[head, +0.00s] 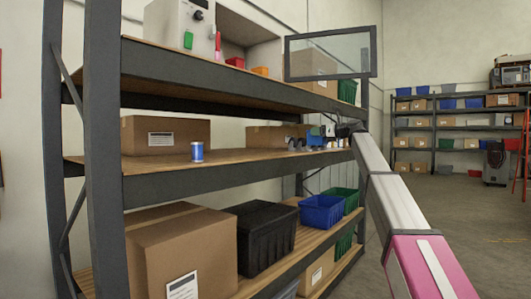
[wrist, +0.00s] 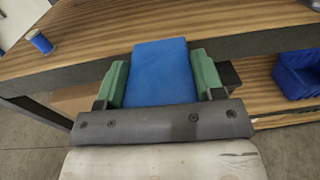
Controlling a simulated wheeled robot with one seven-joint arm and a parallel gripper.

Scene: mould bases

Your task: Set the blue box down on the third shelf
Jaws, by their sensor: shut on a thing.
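My gripper (wrist: 158,82) has green fingers, and they are shut on the sides of the blue box (wrist: 164,68). In the wrist view the box lies in front of a wooden shelf board with a dark front edge; I cannot tell whether it touches the board. In the head view the blue box (head: 316,131) shows small at the right end of the middle visible shelf (head: 240,172), with my gripper (head: 330,131) at its right. My arm comes up to it from the lower right.
Below are a black bin (head: 265,238) and a blue bin (head: 321,211).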

